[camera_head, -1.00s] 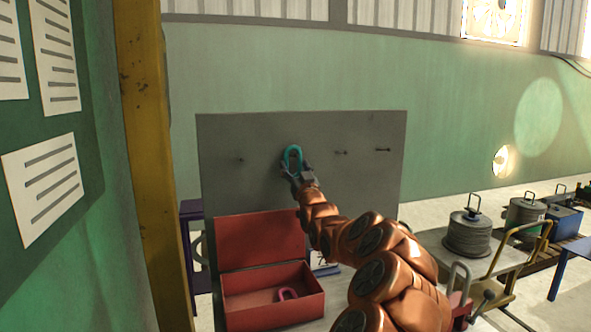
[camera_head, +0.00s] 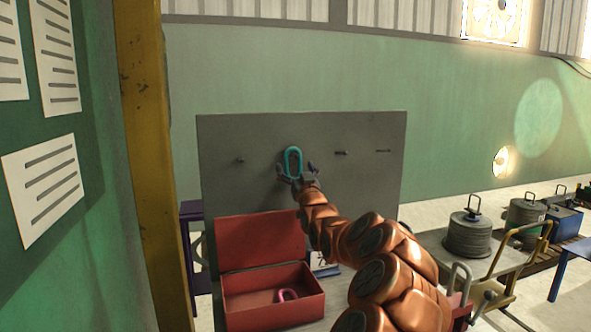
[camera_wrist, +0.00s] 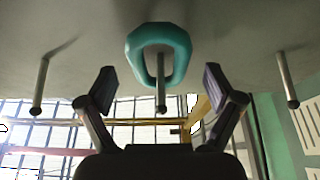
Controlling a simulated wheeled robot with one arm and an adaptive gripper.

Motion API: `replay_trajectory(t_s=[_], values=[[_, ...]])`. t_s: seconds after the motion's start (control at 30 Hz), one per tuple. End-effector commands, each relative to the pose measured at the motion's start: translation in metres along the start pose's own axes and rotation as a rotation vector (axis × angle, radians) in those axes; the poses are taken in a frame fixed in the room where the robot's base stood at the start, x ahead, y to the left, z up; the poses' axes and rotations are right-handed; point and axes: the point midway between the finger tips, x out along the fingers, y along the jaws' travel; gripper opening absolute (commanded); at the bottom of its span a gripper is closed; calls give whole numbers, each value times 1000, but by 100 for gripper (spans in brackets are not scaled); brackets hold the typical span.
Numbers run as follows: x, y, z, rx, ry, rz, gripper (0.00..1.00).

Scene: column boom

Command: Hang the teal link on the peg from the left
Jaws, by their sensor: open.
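The teal link (camera_head: 292,161) hangs upright on a peg of the grey board (camera_head: 230,190). In the wrist view the teal link (camera_wrist: 142,44) is around the middle peg (camera_wrist: 160,95), whose tip sticks out through its opening. My gripper (camera_head: 296,174) is just below and in front of the link. In the wrist view its fingers (camera_wrist: 158,85) are spread wide, one on each side of the link and apart from it. Other pegs show bare: one to the left (camera_head: 239,160) and two to the right (camera_head: 341,153), (camera_head: 383,151).
A yellow post (camera_head: 150,160) rises at the left. A cart and several weights (camera_head: 468,233) stand at the right. The space before the board's right side is clear.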

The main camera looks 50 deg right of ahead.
Motion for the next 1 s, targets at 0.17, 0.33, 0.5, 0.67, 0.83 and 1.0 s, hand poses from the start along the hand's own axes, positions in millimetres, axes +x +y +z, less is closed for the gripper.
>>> replay_trajectory(t_s=[0.17, 0.33, 0.5, 0.67, 0.83, 1.0], values=[[-3, 1, 0, 1, 0, 1, 91], [-16, 2, 0, 1, 0, 2, 91], [-35, 1, 1, 2, -3, 2, 91], [-53, 2, 0, 2, -1, 1, 91], [-73, 1, 0, 2, -2, 1, 91], [-93, 1, 0, 2, -2, 1, 91]])
